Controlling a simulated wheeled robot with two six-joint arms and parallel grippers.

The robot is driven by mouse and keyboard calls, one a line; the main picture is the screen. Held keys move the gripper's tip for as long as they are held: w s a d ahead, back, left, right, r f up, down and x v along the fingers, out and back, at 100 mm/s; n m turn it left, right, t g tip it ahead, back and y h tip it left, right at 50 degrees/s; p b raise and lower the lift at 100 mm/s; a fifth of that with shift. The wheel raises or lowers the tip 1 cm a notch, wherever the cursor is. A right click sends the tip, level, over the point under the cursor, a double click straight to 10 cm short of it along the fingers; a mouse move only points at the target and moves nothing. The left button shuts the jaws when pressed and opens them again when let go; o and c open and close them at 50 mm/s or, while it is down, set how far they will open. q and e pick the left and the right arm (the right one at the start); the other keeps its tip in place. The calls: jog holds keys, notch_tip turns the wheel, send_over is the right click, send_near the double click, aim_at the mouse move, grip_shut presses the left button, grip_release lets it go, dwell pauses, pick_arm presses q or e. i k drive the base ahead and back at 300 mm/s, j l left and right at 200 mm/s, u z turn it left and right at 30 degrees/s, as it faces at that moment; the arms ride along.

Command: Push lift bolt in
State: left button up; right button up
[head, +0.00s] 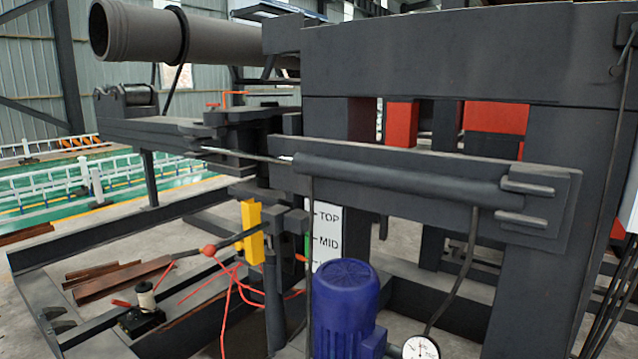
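No part is marked as the lift bolt, so I cannot tell for certain which one it is. A dark bar with a red ball knob (208,250) on it runs at a slant up to a yellow block (252,232) beside a dark upright post (274,290). A white plate marked TOP and MID (327,238) stands right of the post; its lower part is hidden behind the blue motor. Neither of my grippers shows in the head view.
A blue motor (345,305) stands in front, with a round gauge (420,347) at its right. A long dark cylinder (400,180) with a thin rod (245,156) crosses above. Red hoses (228,300) hang below the knob. Rusty bars (120,280) lie at left.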

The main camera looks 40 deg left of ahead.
aim_at(209, 250)
jog(key=u, duration=1.9)
